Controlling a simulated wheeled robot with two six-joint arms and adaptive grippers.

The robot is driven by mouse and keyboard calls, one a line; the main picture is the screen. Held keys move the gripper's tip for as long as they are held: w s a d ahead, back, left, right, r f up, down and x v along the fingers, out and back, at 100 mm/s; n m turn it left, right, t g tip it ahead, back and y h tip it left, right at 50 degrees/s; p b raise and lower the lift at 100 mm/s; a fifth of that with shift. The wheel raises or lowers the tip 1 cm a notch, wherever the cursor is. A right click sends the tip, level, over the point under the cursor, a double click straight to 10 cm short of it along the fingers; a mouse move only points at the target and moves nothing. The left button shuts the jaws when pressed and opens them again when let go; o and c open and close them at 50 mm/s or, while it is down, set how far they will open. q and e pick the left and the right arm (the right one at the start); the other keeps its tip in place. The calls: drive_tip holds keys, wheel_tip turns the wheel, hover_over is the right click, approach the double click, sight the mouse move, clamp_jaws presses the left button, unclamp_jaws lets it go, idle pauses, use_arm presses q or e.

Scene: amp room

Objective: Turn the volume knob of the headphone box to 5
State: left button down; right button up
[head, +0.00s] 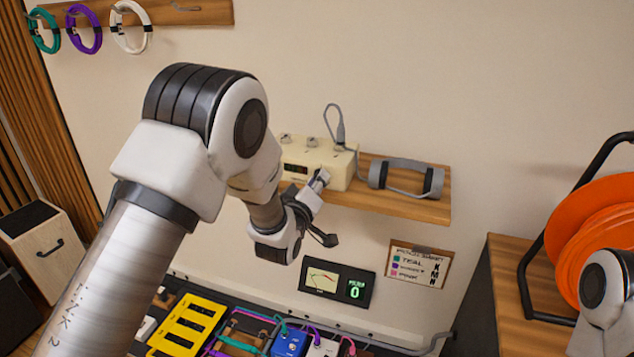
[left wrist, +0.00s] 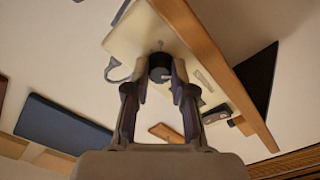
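The headphone box (head: 342,164) is a cream box on a wooden wall shelf, with small knobs and a grey plug and cable on top and a dark display on its front. My left gripper (head: 322,178) is at the box's front right. In the left wrist view, a round black knob (left wrist: 161,68) with a light mark sits between the fingertips of my left gripper (left wrist: 162,75). The fingers flank it closely on both sides, with no clear gap. The knob is hidden by the gripper in the head view, and its scale cannot be read. My right gripper is out of view.
Grey headphones (head: 406,178) lie on the shelf (head: 425,208) right of the box. Below, a dark meter panel (head: 337,287) shows a green 0, beside a clipboard (head: 418,265). A pedal board with cables lies beneath. An orange cable reel (head: 590,225) stands at right.

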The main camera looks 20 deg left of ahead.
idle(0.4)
use_arm(q)
drive_tip(key=m+b, duration=1)
drive_tip(key=m, duration=1.6)
drive_tip(key=shift+a+m, duration=0.1)
drive_tip(key=shift+m, duration=0.2)
idle(0.4)
drive_tip(key=c, duration=1)
unclamp_jaws()
